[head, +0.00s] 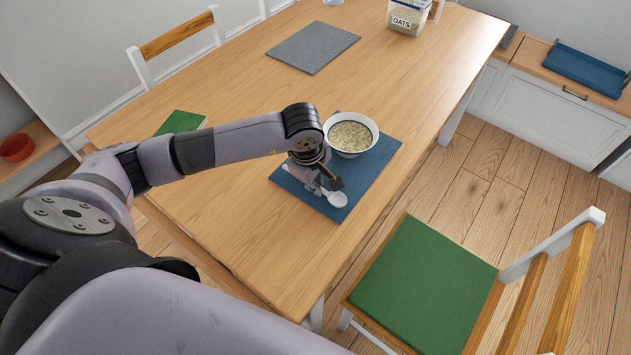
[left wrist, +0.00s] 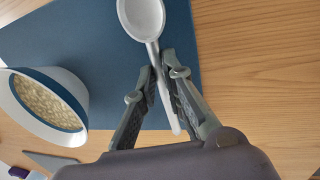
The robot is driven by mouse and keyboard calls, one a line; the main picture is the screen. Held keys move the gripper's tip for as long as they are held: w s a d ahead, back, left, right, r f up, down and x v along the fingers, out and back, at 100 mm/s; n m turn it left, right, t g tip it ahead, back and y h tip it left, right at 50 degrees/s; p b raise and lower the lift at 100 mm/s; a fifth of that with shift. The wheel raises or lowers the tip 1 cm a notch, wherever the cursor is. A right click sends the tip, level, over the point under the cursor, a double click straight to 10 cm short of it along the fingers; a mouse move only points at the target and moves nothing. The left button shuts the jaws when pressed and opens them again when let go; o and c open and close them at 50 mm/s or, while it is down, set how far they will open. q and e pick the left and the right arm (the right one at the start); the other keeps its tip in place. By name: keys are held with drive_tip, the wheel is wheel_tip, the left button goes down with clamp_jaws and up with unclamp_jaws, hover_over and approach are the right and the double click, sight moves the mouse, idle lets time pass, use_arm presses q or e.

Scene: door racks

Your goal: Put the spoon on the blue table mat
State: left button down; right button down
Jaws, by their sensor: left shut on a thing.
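The white spoon (head: 337,199) is over the near part of the blue table mat (head: 376,175) in the head view, with its bowl toward the right. My left gripper (head: 325,187) is shut on the spoon's handle. In the left wrist view the spoon (left wrist: 143,18) points away from the left gripper (left wrist: 160,75), its handle between the fingertips. The blue mat (left wrist: 75,35) lies beneath it. I cannot tell whether the spoon touches the mat. My right gripper is not in view.
A bowl of oats (head: 351,134) stands on the mat beside the left gripper. A grey mat (head: 313,47) and an oats container (head: 407,17) are farther back on the wooden table (head: 240,100). A chair with a green cushion (head: 425,285) stands at the right.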

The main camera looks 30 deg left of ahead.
use_arm(q)
drive_tip(key=shift+f, duration=0.35)
drive_tip(key=shift+f, duration=0.2)
drive_tip(key=c, duration=2)
unclamp_jaws()
drive_tip(key=shift+r, duration=0.1)
drive_tip(key=shift+c, duration=0.2)
drive_tip(key=o, duration=0.4)
drive_tip(key=shift+c, duration=0.2)
